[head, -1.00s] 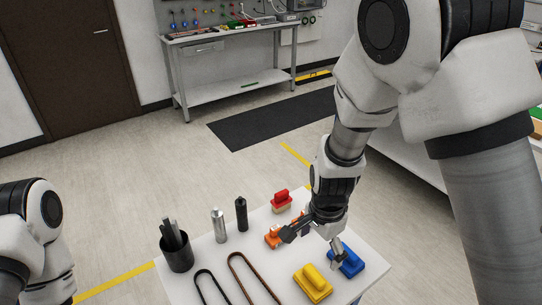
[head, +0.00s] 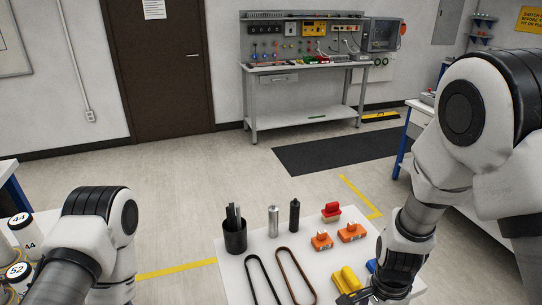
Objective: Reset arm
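My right arm comes in from the right in the head view. Its gripper (head: 356,297) is at the bottom edge, over the front right of the small white table (head: 236,270), beside a yellow block (head: 347,279). The fingers are partly cut off and blurred, so I cannot tell whether they are open or shut. My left arm shows at the lower left, and its gripper is out of view. A blue block (head: 371,265) is mostly hidden behind the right wrist.
On the table are a black cup (head: 235,237) with dark rods, a silver cylinder (head: 273,222), a black cylinder (head: 294,217), two belts (head: 290,272), a red block (head: 331,211) and orange blocks (head: 321,240). A workbench (head: 306,75) stands at the back wall. Open floor lies between.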

